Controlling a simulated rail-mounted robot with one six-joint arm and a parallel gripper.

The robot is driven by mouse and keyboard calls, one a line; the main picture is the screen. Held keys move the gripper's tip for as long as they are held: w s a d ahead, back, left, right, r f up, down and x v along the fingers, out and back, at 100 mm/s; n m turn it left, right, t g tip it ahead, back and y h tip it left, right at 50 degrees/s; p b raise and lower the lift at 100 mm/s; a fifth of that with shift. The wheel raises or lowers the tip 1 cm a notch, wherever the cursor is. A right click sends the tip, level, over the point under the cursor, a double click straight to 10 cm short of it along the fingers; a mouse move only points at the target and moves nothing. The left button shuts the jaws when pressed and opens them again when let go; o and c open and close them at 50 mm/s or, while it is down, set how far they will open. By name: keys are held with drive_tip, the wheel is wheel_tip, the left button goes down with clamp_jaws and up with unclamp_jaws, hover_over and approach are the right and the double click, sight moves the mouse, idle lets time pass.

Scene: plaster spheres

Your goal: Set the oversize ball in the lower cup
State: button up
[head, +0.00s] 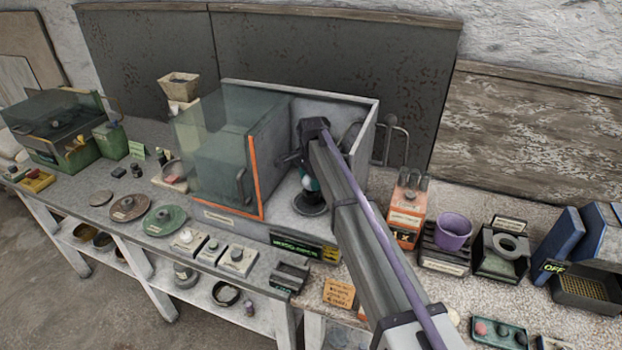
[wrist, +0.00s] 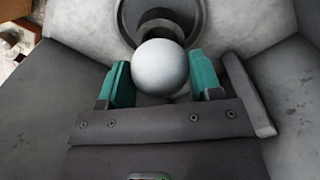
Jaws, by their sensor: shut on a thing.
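A white ball (wrist: 160,66) sits between the two teal fingers of my gripper (wrist: 162,78), which is shut on it. In the head view my gripper (head: 308,184) reaches down into the open-fronted grey cabinet; the arm largely hides the ball there. A dark round cup (head: 311,206) stands on the cabinet floor below the gripper. In the wrist view the dark cup (wrist: 128,18) lies just beyond the ball, partly covered by it. I cannot tell whether the ball touches the cup. A second, upper cup cannot be made out clearly.
The cabinet's glass door (head: 226,160) with an orange edge stands at the left of the opening. The grey cabinet wall (head: 366,135) rises close on the right. Small blocks with pale tops (head: 237,258) line the bench in front. A purple cup (head: 453,231) stands to the right.

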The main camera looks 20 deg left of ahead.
drive_tip(key=shift+f+b, duration=1.2)
drive_tip(key=o, duration=1)
wheel_tip(320, 180, up, 4)
drive_tip(key=p, duration=0.4)
drive_tip(key=shift+r, duration=0.15)
